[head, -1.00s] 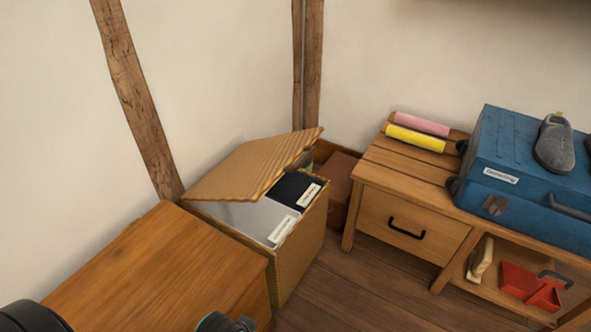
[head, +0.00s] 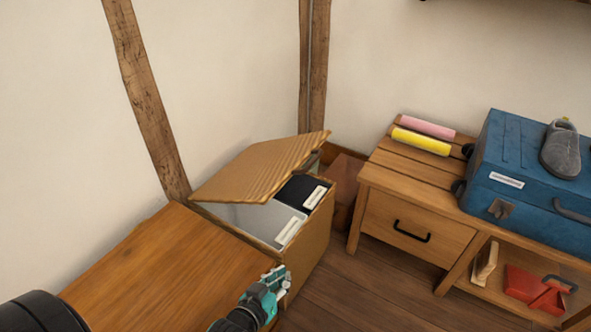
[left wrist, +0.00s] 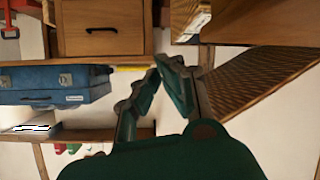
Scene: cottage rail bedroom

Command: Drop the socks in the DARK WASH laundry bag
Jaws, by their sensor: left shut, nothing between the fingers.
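The woven laundry hamper (head: 312,250) stands in the corner with its lid (head: 262,165) tilted partly open. Inside are a light grey bag (head: 262,218) on the near side and a black bag (head: 297,190) on the far side. Each has a white label, too small to read. My left gripper (head: 275,277) is shut and empty, in front of the hamper's near side and below its rim. Its closed fingers (left wrist: 160,75) also show in the left wrist view, along with the woven lid (left wrist: 262,75). I see no socks. My right gripper is out of view.
A wooden chest (head: 150,265) stands left of the hamper. To the right, a wooden bench (head: 405,178) with a drawer holds a blue suitcase (head: 505,165), a grey shoe (head: 561,150) and pink and yellow rolls (head: 421,141). Open floor (head: 365,285) lies between.

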